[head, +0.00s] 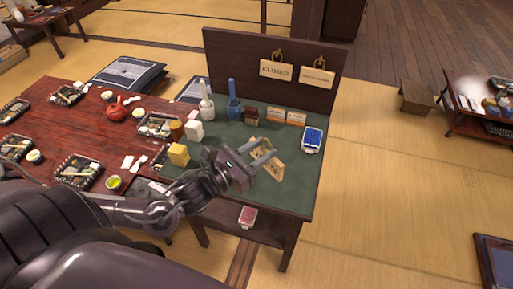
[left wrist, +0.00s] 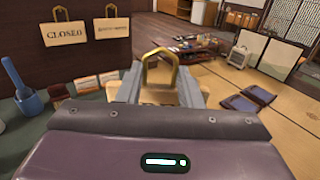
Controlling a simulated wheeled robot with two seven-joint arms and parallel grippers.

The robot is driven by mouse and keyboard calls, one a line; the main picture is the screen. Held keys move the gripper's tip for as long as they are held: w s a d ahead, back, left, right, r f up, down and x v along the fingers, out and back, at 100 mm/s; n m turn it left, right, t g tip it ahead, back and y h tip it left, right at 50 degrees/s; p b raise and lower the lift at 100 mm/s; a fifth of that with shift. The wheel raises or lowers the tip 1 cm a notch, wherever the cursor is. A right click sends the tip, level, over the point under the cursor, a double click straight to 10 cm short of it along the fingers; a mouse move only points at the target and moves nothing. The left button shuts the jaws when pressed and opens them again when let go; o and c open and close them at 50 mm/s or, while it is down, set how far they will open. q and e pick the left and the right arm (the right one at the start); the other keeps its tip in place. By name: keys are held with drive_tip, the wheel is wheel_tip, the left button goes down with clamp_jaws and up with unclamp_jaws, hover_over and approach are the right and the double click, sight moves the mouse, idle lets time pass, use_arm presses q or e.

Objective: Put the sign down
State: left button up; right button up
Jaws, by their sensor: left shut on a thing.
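My left gripper (head: 268,153) is over the right part of the green-topped table (head: 225,188). It is shut on a small tan wooden sign (head: 267,165). In the left wrist view the sign's brass hanging loop (left wrist: 160,66) stands up between the fingers, and the sign's plate (left wrist: 158,97) is mostly hidden below. The sign looks tilted in the head view; I cannot tell whether it touches the tabletop. Two other signs, a CLOSED sign (head: 276,70) and a second lettered sign (head: 317,77), hang from brass hooks on the dark back panel (head: 230,60).
On the green top are a blue mortar (head: 234,106), a white mortar (head: 206,110), card boxes (head: 285,117), a tray of blue items (head: 312,139) and yellow blocks (head: 178,155). A red table (head: 60,130) with lunch trays adjoins at left. The front right tabletop is clear.

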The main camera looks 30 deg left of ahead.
use_arm(q)
drive_tip(key=w+a+r+m+g+h+b, duration=0.25)
drive_tip(key=w+a, duration=0.55)
drive_tip(key=a, duration=0.4)
drive_tip(key=shift+t+h, duration=0.35)
drive_tip(key=shift+h, duration=0.3)
drive_tip(key=shift+d+f, duration=0.2)
drive_tip(key=shift+f, duration=4.4)
drive_tip(key=shift+d+f, duration=0.15)
drive_tip(key=shift+f, duration=4.45)
use_arm(e)
drive_tip(key=f, duration=0.1)
drive_tip(key=a+f, duration=0.1)
drive_tip(key=f, duration=0.1)
drive_tip(key=shift+a+f, duration=0.1)
drive_tip(key=shift+a, duration=0.25)
use_arm(q)
drive_tip(key=shift+f, duration=0.15)
drive_tip(key=o, duration=1)
use_arm(e)
drive_tip(key=shift+d+f, duration=0.15)
drive_tip(key=shift+d, duration=0.1)
